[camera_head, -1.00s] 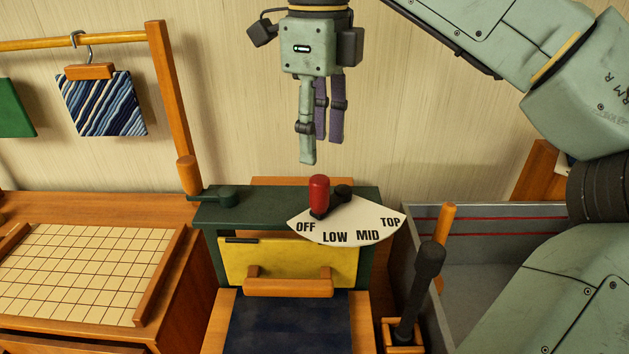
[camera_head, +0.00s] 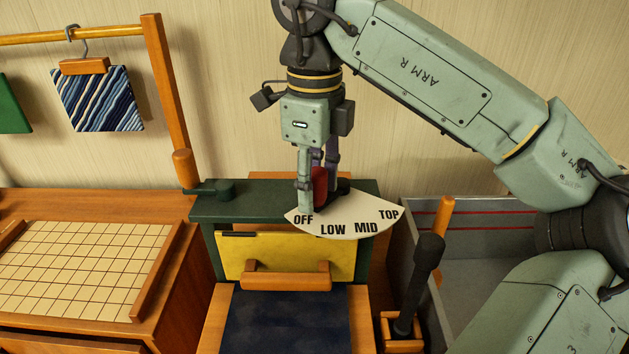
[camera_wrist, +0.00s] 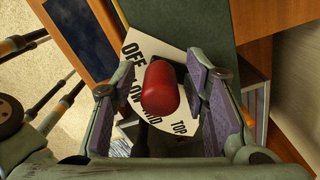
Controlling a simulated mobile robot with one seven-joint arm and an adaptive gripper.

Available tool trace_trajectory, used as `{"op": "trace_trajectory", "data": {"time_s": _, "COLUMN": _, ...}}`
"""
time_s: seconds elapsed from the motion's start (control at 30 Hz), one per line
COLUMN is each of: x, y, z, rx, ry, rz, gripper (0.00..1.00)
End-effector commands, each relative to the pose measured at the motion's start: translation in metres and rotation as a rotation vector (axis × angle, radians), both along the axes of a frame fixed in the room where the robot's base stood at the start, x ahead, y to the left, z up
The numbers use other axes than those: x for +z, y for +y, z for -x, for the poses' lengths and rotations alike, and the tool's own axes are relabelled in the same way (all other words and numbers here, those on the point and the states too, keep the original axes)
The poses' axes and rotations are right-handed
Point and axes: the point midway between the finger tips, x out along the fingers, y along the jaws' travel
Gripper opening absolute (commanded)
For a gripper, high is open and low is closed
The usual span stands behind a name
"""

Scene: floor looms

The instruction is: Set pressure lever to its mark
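The pressure lever has a red knob (camera_head: 320,183), and it stands at the OFF end of a cream dial plate (camera_head: 345,222) marked OFF, LOW, MID and TOP. My gripper (camera_head: 317,190) points down over the lever, with one finger in front of the knob and the others behind it. In the wrist view the red knob (camera_wrist: 161,88) lies between the finger pads, with gaps on both sides. My gripper is open there. The lever's foot is hidden by a finger in the head view. The dial plate (camera_wrist: 150,50) shows partly behind the knob.
The dial sits on a dark green press frame (camera_head: 240,207) with a yellow panel (camera_head: 240,262) below. A black-handled tool (camera_head: 424,275) stands in a wooden holder at the right, beside a grey bin (camera_head: 480,280). A gridded board (camera_head: 80,270) lies at the left.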

Motion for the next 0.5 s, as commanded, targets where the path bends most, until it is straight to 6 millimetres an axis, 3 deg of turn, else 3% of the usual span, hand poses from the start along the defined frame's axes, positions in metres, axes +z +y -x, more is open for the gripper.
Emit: {"op": "trace_trajectory", "data": {"time_s": 0.5, "x": 0.0003, "y": 0.0, "z": 0.0001, "rx": 0.0, "ry": 0.0, "rz": 0.0, "gripper": 0.04}}
